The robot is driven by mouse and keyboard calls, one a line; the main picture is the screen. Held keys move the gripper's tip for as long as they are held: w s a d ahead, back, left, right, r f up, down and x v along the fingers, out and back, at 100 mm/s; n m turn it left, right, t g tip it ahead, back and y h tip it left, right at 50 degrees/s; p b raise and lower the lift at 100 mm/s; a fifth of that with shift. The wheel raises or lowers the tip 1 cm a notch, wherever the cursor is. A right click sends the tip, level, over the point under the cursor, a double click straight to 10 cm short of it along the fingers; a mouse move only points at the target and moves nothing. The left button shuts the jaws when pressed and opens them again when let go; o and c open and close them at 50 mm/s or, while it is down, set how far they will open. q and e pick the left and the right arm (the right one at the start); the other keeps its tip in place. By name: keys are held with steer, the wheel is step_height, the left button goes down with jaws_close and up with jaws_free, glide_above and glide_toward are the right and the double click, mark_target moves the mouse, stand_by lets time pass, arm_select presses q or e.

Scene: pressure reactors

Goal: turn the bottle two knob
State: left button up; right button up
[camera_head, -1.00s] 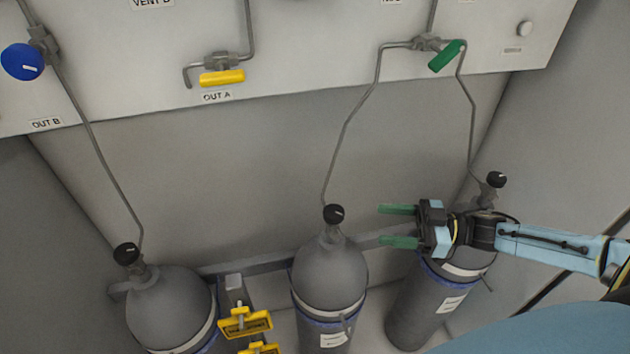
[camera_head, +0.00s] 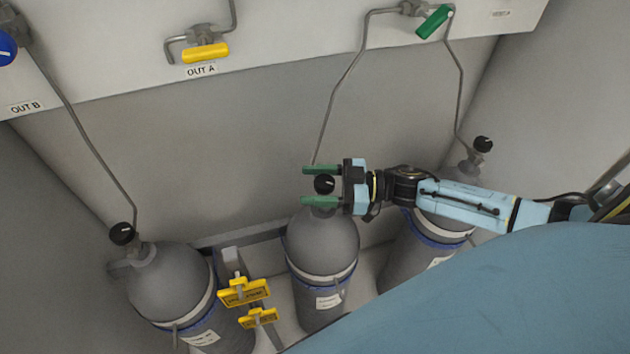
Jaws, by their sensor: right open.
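Three grey gas bottles stand in a row, each with a black knob on top. The middle bottle (camera_head: 322,250) has its black knob (camera_head: 324,184) between the two green fingers of my right gripper (camera_head: 321,186). The fingers are open, one above and one below the knob in the picture; I cannot tell whether either touches it. The left bottle (camera_head: 165,283) has its knob (camera_head: 122,233) clear of me. The right bottle (camera_head: 405,262) is partly hidden behind my right arm, with its knob (camera_head: 483,144) showing above. My left gripper is not in view.
Yellow tags (camera_head: 244,292) hang between the left and middle bottles. A panel (camera_head: 110,70) above carries a yellow valve handle (camera_head: 205,53), a green handle (camera_head: 434,21) and a blue knob (camera_head: 5,48). Thin pipes run from the panel to the bottles. Blue bodywork fills the lower right.

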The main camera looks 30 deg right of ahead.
steer(key=shift+w+a, duration=0.1)
steer(key=c, duration=1)
steer(key=shift+o, duration=0.2)
steer(key=shift+f, duration=0.1)
steer(key=shift+n+g+y+b, duration=0.6)
steer(key=shift+n+g+b, duration=0.1)
steer(key=shift+g+b, duration=0.25)
steer(key=n+g+b, duration=0.1)
steer(key=g+b, duration=0.1)
steer(key=n+g+y+b, duration=0.1)
steer(key=n+g, duration=0.1)
steer(key=g, duration=0.1)
steer(key=n+g+b, duration=0.1)
steer(key=g+b, duration=0.1)
steer(key=shift+s+a+f+n+y+b, duration=0.1)
steer(key=shift+s+f+n+y+b, duration=0.05)
steer(key=shift+s+n+y+b, duration=0.2)
steer(key=shift+s+r+n+g+b, duration=0.1)
steer(key=shift+s+n+g+b, duration=0.1)
steer(key=shift+n+g+b, duration=0.9)
steer(key=shift+s+r+n+g+b, duration=0.15)
steer(key=shift+n+g+b, duration=0.4)
steer(key=shift+g, duration=1)
steer(key=shift+s, duration=0.1)
